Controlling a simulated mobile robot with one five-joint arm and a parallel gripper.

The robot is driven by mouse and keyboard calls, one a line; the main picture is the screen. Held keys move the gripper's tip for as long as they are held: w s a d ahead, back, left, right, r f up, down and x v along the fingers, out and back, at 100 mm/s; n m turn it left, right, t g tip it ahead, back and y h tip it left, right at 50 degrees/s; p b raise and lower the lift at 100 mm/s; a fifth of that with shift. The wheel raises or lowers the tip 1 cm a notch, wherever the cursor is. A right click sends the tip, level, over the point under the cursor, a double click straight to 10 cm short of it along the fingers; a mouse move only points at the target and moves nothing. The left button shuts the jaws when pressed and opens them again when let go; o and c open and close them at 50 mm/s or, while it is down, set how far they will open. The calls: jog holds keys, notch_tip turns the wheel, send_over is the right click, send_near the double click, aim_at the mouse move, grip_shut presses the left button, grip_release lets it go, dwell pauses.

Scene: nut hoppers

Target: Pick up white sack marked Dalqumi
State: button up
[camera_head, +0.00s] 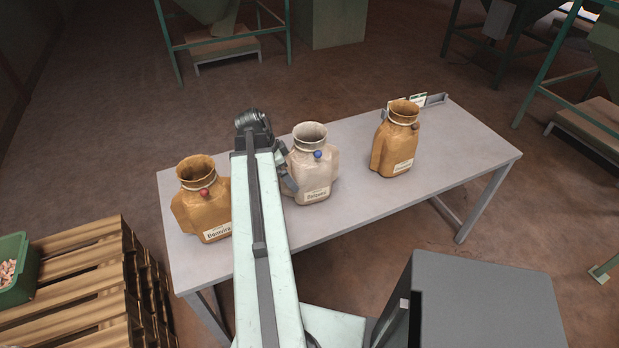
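The white sack (318,175) stands upright near the middle of the grey table (451,144). It has a tied neck, a blue round tag and a label that seems to read Dalqumi, though the print is small. My gripper (288,178) is at the left side of this sack, close to it or touching it. My arm reaches over the table from the front and hides part of the gripper. I cannot tell whether the fingers are open or shut.
A brown sack (203,211) with a red tag stands left of my arm. Another brown sack (397,148) stands to the right. A wooden pallet stack (95,270) with a green crate (22,284) is at the left. Bare table lies between the white and right sacks.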

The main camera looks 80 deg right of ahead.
jog(key=shift+r, duration=0.1)
grip_shut()
dwell(1.2)
